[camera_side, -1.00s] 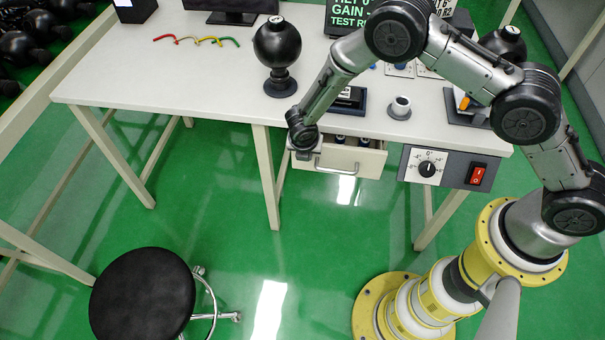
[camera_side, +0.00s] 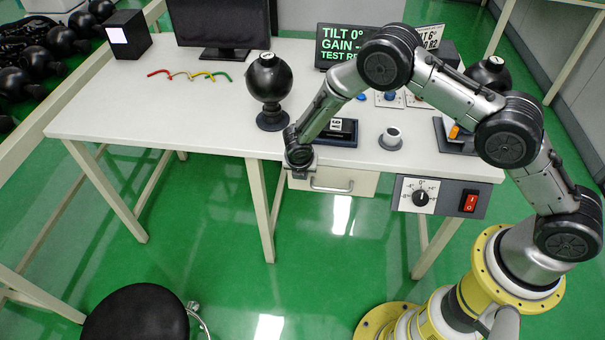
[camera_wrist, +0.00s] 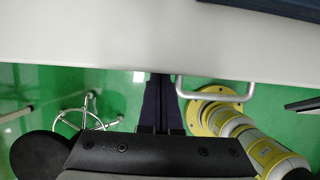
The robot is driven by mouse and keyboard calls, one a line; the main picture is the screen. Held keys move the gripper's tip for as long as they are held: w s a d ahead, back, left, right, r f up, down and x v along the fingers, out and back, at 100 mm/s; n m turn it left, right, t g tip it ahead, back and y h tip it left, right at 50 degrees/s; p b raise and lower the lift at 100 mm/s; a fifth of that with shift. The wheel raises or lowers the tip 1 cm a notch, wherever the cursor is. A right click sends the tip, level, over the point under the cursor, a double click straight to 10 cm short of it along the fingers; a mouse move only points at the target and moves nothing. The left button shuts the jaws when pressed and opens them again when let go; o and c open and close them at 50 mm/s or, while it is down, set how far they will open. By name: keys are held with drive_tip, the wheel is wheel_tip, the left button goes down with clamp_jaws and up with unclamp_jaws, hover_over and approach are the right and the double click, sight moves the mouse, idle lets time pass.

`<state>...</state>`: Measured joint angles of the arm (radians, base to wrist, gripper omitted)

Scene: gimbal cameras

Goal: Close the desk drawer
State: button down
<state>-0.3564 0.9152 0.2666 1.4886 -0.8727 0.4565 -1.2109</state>
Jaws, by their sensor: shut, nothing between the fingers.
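The desk drawer (camera_side: 352,183) is a pale front with a metal bar handle, under the front edge of the white desk (camera_side: 180,115). In the side view its inside does not show, and its front sits close under the desk edge; I cannot tell whether it is fully flush. My gripper (camera_side: 300,173) is at the left end of the drawer front, pointing down. In the wrist view my dark fingers (camera_wrist: 160,80) are together and empty, close to the pale edge and left of the handle (camera_wrist: 216,95). Whether they touch the drawer is unclear.
A control panel (camera_side: 438,196) with a dial and red switch hangs right of the drawer. A black ball on a stand (camera_side: 269,80), a dark box (camera_side: 338,132) and a small grey cup (camera_side: 391,139) stand on the desk. A black stool (camera_side: 138,315) stands on the floor in front.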

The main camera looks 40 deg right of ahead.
drive_tip(key=s+a+r, duration=0.5)
drive_tip(key=r, duration=0.4)
drive_tip(key=w+d+r+m+t, duration=0.1)
drive_tip(key=d+r, duration=0.1)
drive_tip(key=r, duration=0.4)
drive_tip(key=w+d+r+m+t, duration=0.1)
drive_tip(key=w+d+r, duration=0.15)
drive_tip(key=r, duration=0.45)
drive_tip(key=s+d+r+m+t+y, duration=0.1)
drive_tip(key=s+d+r+m, duration=0.3)
drive_tip(key=r, duration=0.3)
drive_tip(key=s+d+r+m, duration=0.2)
drive_tip(key=s+d+r, duration=0.25)
drive_tip(key=r, duration=0.35)
drive_tip(key=s+d+r+m, duration=0.3)
drive_tip(key=s+m, duration=0.1)
drive_tip(key=s, duration=0.2)
drive_tip(key=s+d+r+m, duration=0.2)
drive_tip(key=s+d+m, duration=0.15)
drive_tip(key=s, duration=0.35)
drive_tip(key=s+a+f+m+y, duration=0.2)
drive_tip(key=s+f+m, duration=0.3)
drive_tip(key=s+m, duration=0.6)
drive_tip(key=shift+s+a+f+g, duration=0.2)
drive_tip(key=shift+s+a+g, duration=0.1)
drive_tip(key=shift+s+a, duration=0.25)
